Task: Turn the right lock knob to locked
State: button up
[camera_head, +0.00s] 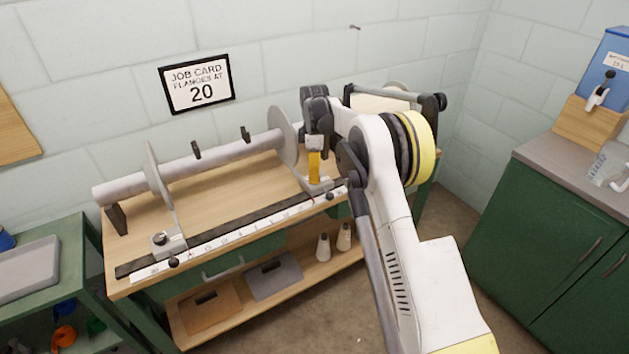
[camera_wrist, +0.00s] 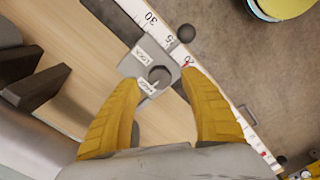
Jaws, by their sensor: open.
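The right lock knob (camera_wrist: 159,75) is a small dark round knob on a grey carriage block (camera_wrist: 136,67) in the wrist view. Two small white labels (camera_wrist: 148,86) lie beside it, too small to read surely. A pale mark on the knob seems to point toward the lower label. My gripper (camera_wrist: 161,78) is open, its yellow fingers on either side of the knob; I cannot tell whether they touch it. In the head view my gripper (camera_head: 314,168) hangs above the right carriage block (camera_head: 318,188), and the knob there is hidden.
The left flange carriage (camera_head: 168,243) with its own knob is at the rail's left end. A white ruler (camera_head: 235,236) runs along the bench front. The roller (camera_head: 210,166) with grey flanges (camera_head: 283,137) lies behind. A job card (camera_head: 197,84) reads 20.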

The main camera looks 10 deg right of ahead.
jog(key=shift+f, duration=0.95)
grip_shut()
